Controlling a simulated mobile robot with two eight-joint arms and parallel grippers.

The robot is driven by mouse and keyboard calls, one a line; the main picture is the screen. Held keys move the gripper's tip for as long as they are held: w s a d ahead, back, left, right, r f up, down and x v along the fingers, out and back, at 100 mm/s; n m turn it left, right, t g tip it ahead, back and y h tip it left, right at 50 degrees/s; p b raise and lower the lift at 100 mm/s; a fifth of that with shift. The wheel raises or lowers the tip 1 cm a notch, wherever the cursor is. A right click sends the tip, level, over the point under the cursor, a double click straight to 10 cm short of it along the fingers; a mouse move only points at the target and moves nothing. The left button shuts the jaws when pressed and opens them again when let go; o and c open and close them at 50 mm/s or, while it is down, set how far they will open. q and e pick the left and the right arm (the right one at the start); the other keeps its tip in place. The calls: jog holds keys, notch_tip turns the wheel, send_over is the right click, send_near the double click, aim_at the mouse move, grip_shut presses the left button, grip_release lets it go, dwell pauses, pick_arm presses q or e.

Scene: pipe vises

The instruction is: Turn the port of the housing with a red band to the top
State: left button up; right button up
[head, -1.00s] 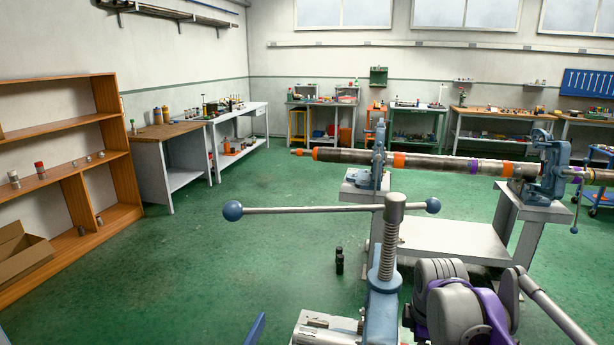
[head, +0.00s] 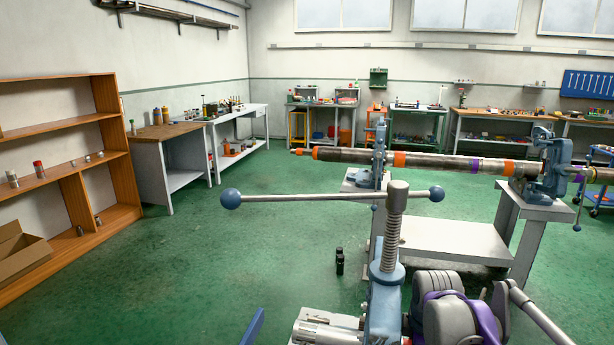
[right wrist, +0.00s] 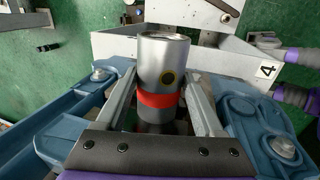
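In the right wrist view a steel cylindrical housing (right wrist: 165,60) with a red band (right wrist: 160,99) stands upright in the picture. My right gripper (right wrist: 162,90) has a finger on each side of the housing. Narrow gaps show beside the red band, so it looks open around the housing. In the head view my right arm (head: 455,310) is at the lower right, and its fingers and the housing are hidden. My left gripper is not in view.
A blue vise (head: 385,290) with a threaded screw and long ball-ended bar (head: 300,198) stands close in front. Blue vise parts (right wrist: 265,130) flank the gripper. A long banded pipe (head: 440,161) lies in stands behind. Green floor on the left is clear.

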jog(key=c, duration=0.6)
jog(key=shift+w+r+g+p, duration=0.1)
jog(key=shift+w+g+p, duration=0.05)
jog(key=shift+g+p, duration=0.5)
jog(key=shift+g, duration=0.35)
jog(key=shift+w+g+y+p, duration=0.1)
jog(key=shift+g+y+p, duration=0.2)
jog(key=shift+g+p, duration=0.1)
jog(key=shift+d, duration=0.1)
jog(key=shift+w+g+p, duration=0.15)
jog(key=shift+g+p, duration=0.3)
jog(key=shift+g, duration=0.25)
jog(key=shift+g+y+p, duration=0.4)
jog(key=shift+g, duration=0.3)
